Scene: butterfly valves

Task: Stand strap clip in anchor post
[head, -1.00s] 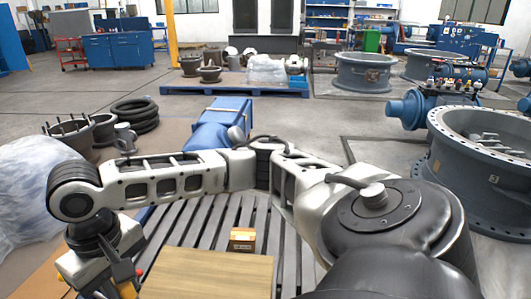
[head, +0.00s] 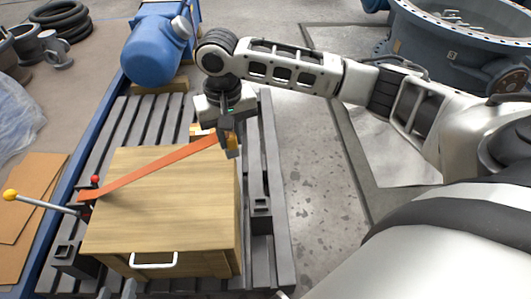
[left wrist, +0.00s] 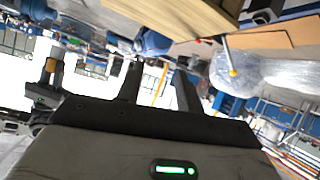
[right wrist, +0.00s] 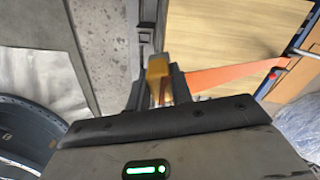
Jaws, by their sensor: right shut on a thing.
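My right gripper (head: 229,146) is shut on the yellow strap clip (right wrist: 157,68) at the end of the orange strap (head: 150,167). It holds the clip near the crate's far right corner. The strap slants across the wooden crate (head: 165,215) to the ratchet side at the left. A dark anchor post (head: 262,204) with a square open top stands right of the crate; it also shows beyond the clip in the right wrist view (right wrist: 146,35). The clip is apart from it. My left gripper (left wrist: 158,80) is open and empty, outside the head view.
A lever with a yellow knob (head: 11,195) and a red-knobbed lever (head: 95,180) stick out left of the crate. A similar square post (head: 63,252) stands front left. A blue motor (head: 155,52) is behind. The floor right of the pallet is clear.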

